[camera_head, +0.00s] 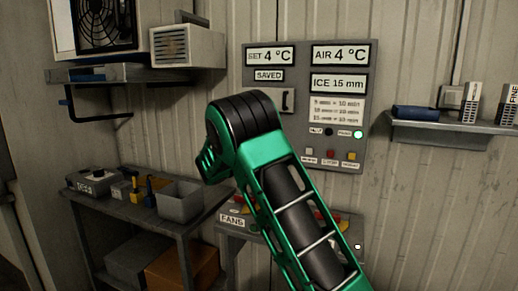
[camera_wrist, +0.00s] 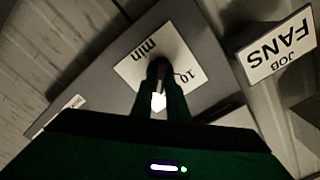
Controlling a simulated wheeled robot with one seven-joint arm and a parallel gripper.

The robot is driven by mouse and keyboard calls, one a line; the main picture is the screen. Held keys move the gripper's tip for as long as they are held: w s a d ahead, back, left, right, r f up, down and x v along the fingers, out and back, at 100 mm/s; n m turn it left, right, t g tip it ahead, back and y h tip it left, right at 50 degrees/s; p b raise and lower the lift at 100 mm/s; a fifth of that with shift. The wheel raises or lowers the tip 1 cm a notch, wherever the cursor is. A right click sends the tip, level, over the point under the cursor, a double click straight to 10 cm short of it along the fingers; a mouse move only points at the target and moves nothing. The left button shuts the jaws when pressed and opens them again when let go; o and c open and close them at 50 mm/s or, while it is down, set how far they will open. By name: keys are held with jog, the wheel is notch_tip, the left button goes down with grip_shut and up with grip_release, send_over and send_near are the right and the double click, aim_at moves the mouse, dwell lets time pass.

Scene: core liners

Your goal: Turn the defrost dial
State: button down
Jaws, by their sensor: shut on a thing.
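In the wrist view my gripper (camera_wrist: 168,100) is shut on the dark knob of the defrost dial (camera_wrist: 167,66). The dial stands in front of a white label (camera_wrist: 136,68) that reads "10" and "min", seen upside down; other marks are covered by the fingers and knob. A bright spot shows between the fingers. In the head view my green arm covers the gripper and the dial. The wall panel (camera_head: 367,150) reads "SET 4 °C", "AIR 4 °C", "SAVED" and "ICE 15 mm". A small-print table (camera_head: 337,110) on it pairs millimetres with minutes. A green lamp (camera_head: 358,134) is lit.
A "FANS" sign (camera_head: 232,220) is on a low box below the panel; it also shows in the wrist view (camera_wrist: 277,48). A bench (camera_head: 150,222) with a grey bin (camera_head: 180,201) stands left. A shelf (camera_head: 450,129) with boxes is at right.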

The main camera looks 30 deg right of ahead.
jog(key=c, duration=1.7)
grip_release()
jog(key=shift+a, duration=0.1)
jog(key=v, duration=1)
jog(key=shift+s+a+f, duration=0.1)
jog(key=shift+s+a, duration=0.05)
jog(key=shift+a, duration=0.15)
jog(key=shift+d, duration=0.1)
